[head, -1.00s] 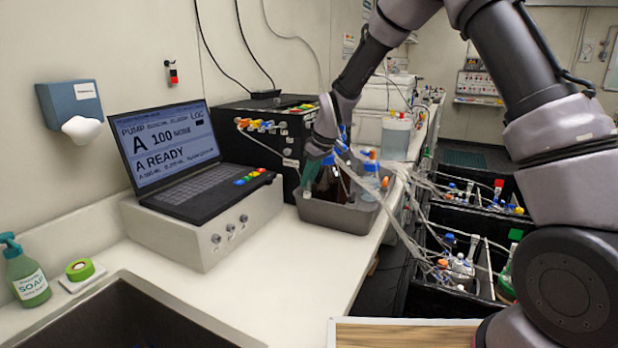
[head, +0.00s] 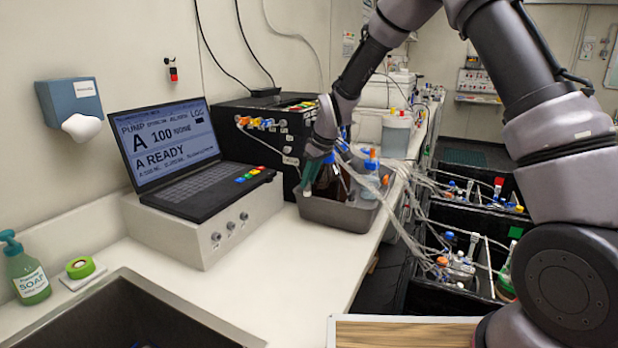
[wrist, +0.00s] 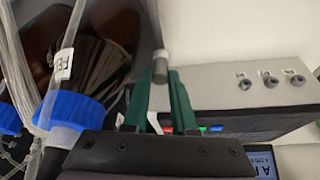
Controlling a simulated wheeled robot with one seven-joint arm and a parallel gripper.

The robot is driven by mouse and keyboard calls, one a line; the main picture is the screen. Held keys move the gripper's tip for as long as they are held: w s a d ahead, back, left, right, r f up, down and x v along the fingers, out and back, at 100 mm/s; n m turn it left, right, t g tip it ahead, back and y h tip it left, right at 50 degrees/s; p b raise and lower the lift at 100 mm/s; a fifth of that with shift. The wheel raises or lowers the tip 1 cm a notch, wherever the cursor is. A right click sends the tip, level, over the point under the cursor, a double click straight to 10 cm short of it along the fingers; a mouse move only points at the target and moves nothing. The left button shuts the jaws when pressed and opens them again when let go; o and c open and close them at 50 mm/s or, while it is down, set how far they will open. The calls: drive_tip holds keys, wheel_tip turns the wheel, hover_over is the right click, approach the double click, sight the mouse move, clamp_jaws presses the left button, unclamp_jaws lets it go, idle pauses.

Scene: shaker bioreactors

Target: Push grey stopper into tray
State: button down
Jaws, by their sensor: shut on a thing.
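The grey stopper (wrist: 161,67) is a small cylinder at the tips of my gripper's green fingers in the wrist view. My gripper (wrist: 160,82) is shut on it. In the head view, my gripper (head: 309,182) points down at the near left part of the grey tray (head: 333,216), close to its left rim. The stopper looks like a small pale tip under the fingers there, and I cannot tell if it touches the tray.
A laptop (head: 190,180) on a white box with knobs (head: 215,238) stands left of the tray. A black pump unit (head: 255,135) is behind it. Tubes run right from the tray to black bins (head: 440,290). The counter in front of the tray is clear.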

drive_tip(key=c, duration=0.6)
unclamp_jaws()
drive_tip(key=shift+c, duration=0.2)
drive_tip(key=v, duration=1.1)
drive_tip(key=s+d+r+m+t, duration=0.2)
drive_tip(key=s+d+r+m, duration=0.5)
drive_tip(key=d+r, duration=0.75)
drive_tip(key=s+d+r+m+t, duration=0.1)
drive_tip(key=s+d+m, duration=0.3)
drive_tip(key=s, duration=0.5)
drive_tip(key=s+d+r+m+t+h, duration=0.1)
drive_tip(key=s+d+m, duration=0.2)
drive_tip(key=s+d, duration=0.6)
drive_tip(key=shift+s+m, duration=0.4)
drive_tip(key=shift+s, duration=0.25)
